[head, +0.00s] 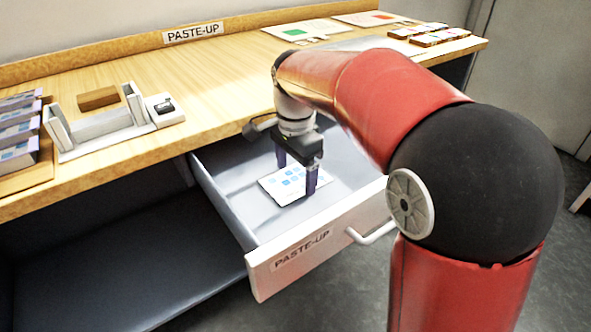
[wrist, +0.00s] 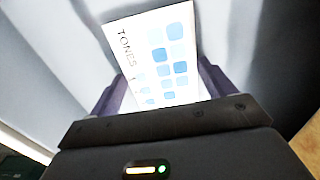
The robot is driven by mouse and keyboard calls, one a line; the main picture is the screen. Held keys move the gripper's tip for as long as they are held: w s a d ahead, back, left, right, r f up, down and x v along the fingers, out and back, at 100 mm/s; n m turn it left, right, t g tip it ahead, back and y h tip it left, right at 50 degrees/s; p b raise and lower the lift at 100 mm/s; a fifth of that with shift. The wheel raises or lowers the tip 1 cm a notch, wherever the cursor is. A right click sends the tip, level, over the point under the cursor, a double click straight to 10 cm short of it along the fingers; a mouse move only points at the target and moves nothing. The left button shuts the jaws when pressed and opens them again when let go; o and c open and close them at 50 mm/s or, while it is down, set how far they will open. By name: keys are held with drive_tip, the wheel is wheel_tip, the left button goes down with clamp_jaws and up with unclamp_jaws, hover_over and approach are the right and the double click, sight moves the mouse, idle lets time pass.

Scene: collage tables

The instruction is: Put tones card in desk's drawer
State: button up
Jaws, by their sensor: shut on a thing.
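The tones card (head: 284,186) is white with blue squares. In the wrist view the card (wrist: 150,50) shows the word TONES along its left side. My gripper (head: 297,180) is shut on the card, with a finger at each side of it. The gripper's fingers also show in the wrist view (wrist: 160,88). The desk's drawer (head: 240,210) is pulled open, with a PASTE-UP label and a white handle on its front. The card is inside the drawer's outline in the head view; whether it touches the drawer floor I cannot tell.
The wooden desk top (head: 215,85) lies above the drawer. On it are a white holder (head: 105,130) with a brown block (head: 98,98), a rack of cards (head: 20,135) at the left, and sheets and small cards at the far right. An open grey shelf (head: 130,265) lies below.

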sight(296, 181)
drive_tip(key=shift+f, duration=0.1)
drive_tip(key=o, duration=0.9)
drive_tip(key=shift+c, duration=0.2)
wheel_tip(296, 181, up, 12)
drive_tip(key=p, duration=0.1)
drive_tip(key=shift+p, duration=0.4)
drive_tip(key=shift+s, duration=0.1)
